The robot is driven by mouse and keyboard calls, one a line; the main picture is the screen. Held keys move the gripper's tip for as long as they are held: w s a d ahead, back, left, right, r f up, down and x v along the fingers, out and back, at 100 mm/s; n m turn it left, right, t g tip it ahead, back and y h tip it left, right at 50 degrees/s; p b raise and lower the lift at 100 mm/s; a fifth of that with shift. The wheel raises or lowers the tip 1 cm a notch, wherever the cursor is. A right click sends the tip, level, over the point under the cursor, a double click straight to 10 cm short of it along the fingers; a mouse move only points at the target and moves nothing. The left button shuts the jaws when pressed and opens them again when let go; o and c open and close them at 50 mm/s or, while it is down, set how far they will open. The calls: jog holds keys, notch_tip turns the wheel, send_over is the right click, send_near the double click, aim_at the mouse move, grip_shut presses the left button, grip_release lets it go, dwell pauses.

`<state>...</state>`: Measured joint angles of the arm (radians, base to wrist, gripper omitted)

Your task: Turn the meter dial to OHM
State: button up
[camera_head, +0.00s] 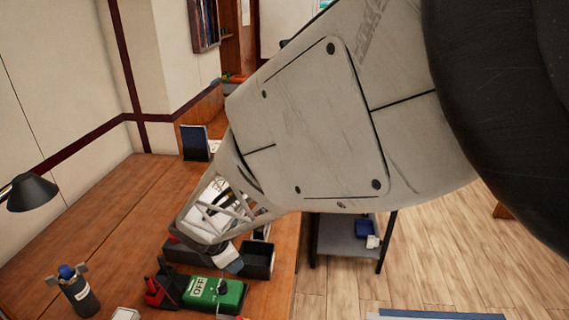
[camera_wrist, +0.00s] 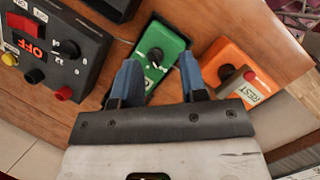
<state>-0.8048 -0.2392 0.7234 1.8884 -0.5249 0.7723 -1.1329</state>
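The green box shows beyond and between the fingertips in the wrist view. In the head view my gripper (camera_head: 230,262) is behind the green box. I cannot tell its height above the box.
An orange box (camera_wrist: 228,60) with a dark knob and a REST label sits beside the green box. A dark box (camera_wrist: 75,75) with a red switch, an OFF label and knobs is on the other side. A dark open bin (camera_head: 258,262) and a dark canister (camera_head: 82,297) stand on the wooden bench (camera_head: 100,220).

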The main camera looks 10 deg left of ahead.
aim_at(221, 284)
jog(key=s+a+f+n, duration=0.2)
jog(key=a+f+n, duration=0.1)
jog(key=a, duration=0.3)
jog(key=shift+f, duration=0.75)
jog(key=shift+a, duration=0.1)
jog(key=shift+x, duration=3.85)
jog(key=shift+w, duration=0.2)
jog(key=shift+c, duration=0.4)
grip_shut()
